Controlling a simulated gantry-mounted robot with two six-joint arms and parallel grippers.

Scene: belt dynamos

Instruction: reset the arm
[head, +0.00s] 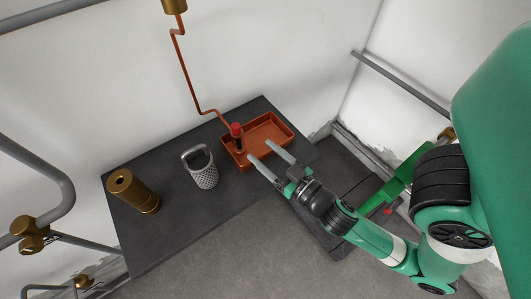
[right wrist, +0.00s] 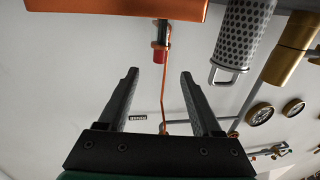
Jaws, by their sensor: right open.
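My right gripper (head: 260,152) is open and empty, with its two fingers at the near edge of the orange tray (head: 284,126) on the dark table. In the right wrist view, the space between the fingers (right wrist: 159,75) holds nothing. A small red-topped black cylinder (head: 237,132) stands upright at the tray's left end. It also shows beyond the fingers in the right wrist view (right wrist: 160,55), apart from them. My left gripper is in neither view.
A grey perforated basket with a handle (head: 204,177) stands left of the tray, and a brass cylinder (head: 141,196) farther left. A thin copper pipe (head: 187,78) runs down the wall behind the tray. The front of the dark table (head: 170,240) is bare.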

